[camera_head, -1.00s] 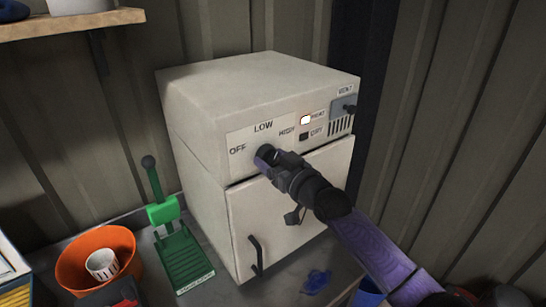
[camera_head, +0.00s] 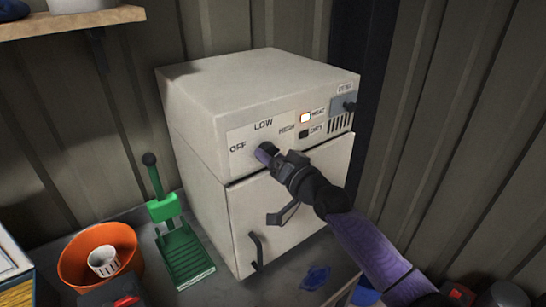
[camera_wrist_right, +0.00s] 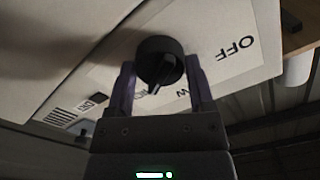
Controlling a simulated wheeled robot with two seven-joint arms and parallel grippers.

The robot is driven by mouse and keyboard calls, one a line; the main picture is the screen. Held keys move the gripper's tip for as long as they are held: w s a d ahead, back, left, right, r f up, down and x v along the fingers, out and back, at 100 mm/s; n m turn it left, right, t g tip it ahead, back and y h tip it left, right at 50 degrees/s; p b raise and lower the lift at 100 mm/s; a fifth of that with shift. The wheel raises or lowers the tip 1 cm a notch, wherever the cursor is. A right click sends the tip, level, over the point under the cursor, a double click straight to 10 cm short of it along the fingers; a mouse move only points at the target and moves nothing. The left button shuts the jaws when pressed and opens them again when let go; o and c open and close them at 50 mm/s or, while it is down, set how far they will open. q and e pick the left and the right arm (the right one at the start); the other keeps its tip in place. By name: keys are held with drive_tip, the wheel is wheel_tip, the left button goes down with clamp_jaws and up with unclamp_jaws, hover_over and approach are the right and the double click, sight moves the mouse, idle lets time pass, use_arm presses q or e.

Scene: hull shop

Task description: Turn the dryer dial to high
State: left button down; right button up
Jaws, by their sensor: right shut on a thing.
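The dryer (camera_head: 235,85) is a cream box with a control panel marked OFF, LOW and HIGH. My right gripper (camera_head: 266,153) reaches its dial from the lower right and hides most of it in the head view. In the right wrist view, the black round dial (camera_wrist_right: 158,62) sits between the two purple fingers of my right gripper (camera_wrist_right: 160,80), which are shut on it. The dial's pointer lies between the LOW lettering and the partly hidden lettering on the HIGH side. My left gripper is not in view.
A door handle (camera_head: 256,252) is below. A green tray (camera_head: 184,256), an orange bucket (camera_head: 70,268) and a blue object (camera_head: 315,277) are on the bench.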

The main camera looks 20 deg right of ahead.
idle(0.3)
drive_tip(key=o, duration=1.2)
drive_tip(key=shift+o, duration=0.2)
drive_tip(key=v, duration=1)
